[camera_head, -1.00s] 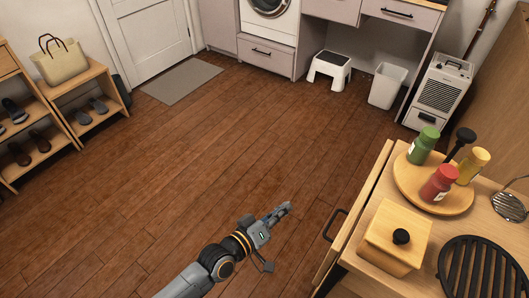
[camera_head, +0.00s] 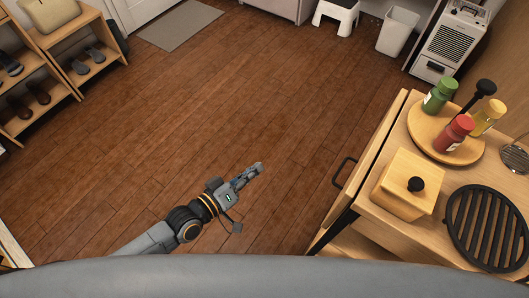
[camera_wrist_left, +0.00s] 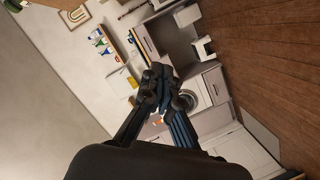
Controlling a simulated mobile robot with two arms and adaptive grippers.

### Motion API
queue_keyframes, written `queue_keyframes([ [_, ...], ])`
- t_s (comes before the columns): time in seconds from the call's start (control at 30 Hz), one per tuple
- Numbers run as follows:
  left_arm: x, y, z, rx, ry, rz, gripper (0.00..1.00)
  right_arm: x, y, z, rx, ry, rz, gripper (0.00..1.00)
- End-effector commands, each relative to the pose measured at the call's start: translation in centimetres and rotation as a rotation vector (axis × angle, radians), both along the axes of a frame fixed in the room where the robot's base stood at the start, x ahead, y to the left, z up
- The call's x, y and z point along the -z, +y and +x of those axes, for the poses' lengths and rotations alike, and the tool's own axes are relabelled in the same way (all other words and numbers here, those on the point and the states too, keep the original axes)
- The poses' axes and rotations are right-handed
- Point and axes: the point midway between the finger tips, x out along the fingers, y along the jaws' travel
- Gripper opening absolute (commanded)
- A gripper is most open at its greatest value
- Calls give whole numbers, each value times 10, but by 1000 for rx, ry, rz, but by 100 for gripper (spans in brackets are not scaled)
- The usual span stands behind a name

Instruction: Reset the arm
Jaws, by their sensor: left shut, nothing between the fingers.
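My left arm comes in from the lower left in the head view. Its gripper (camera_head: 252,173) is over the wooden floor, to the left of the wooden counter, and points up and to the right. The fingers are together with nothing between them. In the left wrist view the closed fingers (camera_wrist_left: 165,85) show in the middle, with the room far behind them. My right gripper is not in either view.
A wooden counter (camera_head: 360,215) with a drawer handle stands at right. It carries a lidded wooden box (camera_head: 405,190), a round tray (camera_head: 425,133) with bottles and a black grate (camera_head: 487,228). A shoe shelf (camera_head: 92,72) is at left. The floor (camera_head: 230,95) between is clear.

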Motion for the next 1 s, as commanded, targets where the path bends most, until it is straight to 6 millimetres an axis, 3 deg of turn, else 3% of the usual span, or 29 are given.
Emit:
queue_keyframes([
  [0.27, 0, 3, -2, -1, -1, 1, 0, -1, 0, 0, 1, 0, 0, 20],
  [0.37, 14, 10, 2, -19, 5, 41, 0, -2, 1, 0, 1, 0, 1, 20],
  [0.47, 53, 31, 9, -58, 20, 153, 0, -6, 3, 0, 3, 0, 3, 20],
  [0.57, 113, 64, 10, -104, 65, 324, 0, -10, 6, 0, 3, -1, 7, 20],
  [0.63, 159, 92, 0, -127, 118, 453, 0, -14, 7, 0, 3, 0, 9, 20],
  [0.77, 237, 138, -42, -130, 244, 670, 0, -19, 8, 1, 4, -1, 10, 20],
  [0.9, 306, 174, -116, -81, 411, 856, 0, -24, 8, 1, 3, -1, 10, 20],
  [1.0, 343, 189, -181, -19, 535, 957, 0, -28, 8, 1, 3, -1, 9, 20],
])
